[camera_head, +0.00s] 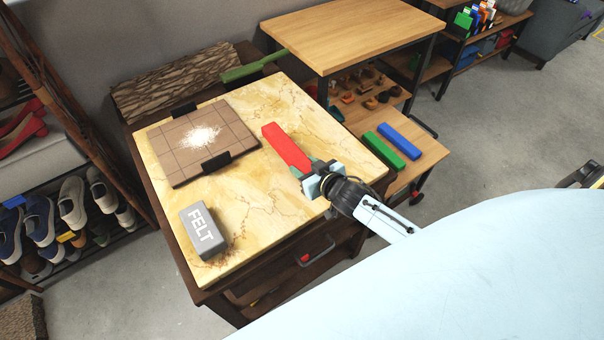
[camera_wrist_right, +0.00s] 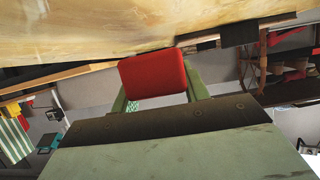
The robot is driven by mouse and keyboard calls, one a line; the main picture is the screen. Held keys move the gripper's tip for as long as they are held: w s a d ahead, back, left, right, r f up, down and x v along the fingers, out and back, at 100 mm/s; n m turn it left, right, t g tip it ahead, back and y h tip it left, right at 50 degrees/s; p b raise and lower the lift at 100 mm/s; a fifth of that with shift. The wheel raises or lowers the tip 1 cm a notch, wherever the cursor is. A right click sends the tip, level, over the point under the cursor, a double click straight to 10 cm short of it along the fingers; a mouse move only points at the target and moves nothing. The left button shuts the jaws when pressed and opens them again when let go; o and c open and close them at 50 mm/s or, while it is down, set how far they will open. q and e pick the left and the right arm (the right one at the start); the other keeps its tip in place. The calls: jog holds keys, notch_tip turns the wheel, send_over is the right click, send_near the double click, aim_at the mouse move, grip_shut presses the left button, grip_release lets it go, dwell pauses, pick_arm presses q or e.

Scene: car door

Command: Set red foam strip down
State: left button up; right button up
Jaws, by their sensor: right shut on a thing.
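The red foam strip (camera_head: 286,147) is a long red block over the right part of the marble-topped cabinet (camera_head: 288,98) in the head view. My right gripper (camera_head: 310,171) is shut on its near end. In the right wrist view the strip (camera_wrist_right: 153,79) shows end-on between the two green fingers (camera_wrist_right: 157,97). The pale marble surface (camera_wrist_right: 100,30) fills the top of that view. I cannot tell whether the strip touches the surface. My left gripper is not in view.
A brown tiled board (camera_head: 205,142) with white powder and black clamps lies on the marble at the left. A grey FELT block (camera_head: 204,231) sits at the front left. Green (camera_head: 392,145) and blue (camera_head: 399,141) strips lie on a lower wooden shelf at the right. The front middle marble is clear.

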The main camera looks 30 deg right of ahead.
jog(key=shift+f+b, duration=0.5)
jog(key=shift+f, duration=1.2)
jog(key=shift+f, duration=0.1)
jog(key=o, duration=1)
jog(key=shift+r, duration=0.2)
jog(key=p+v, duration=0.2)
jog(key=v, duration=1)
jog(key=shift+a+p, duration=0.1)
jog(key=shift+p, duration=0.25)
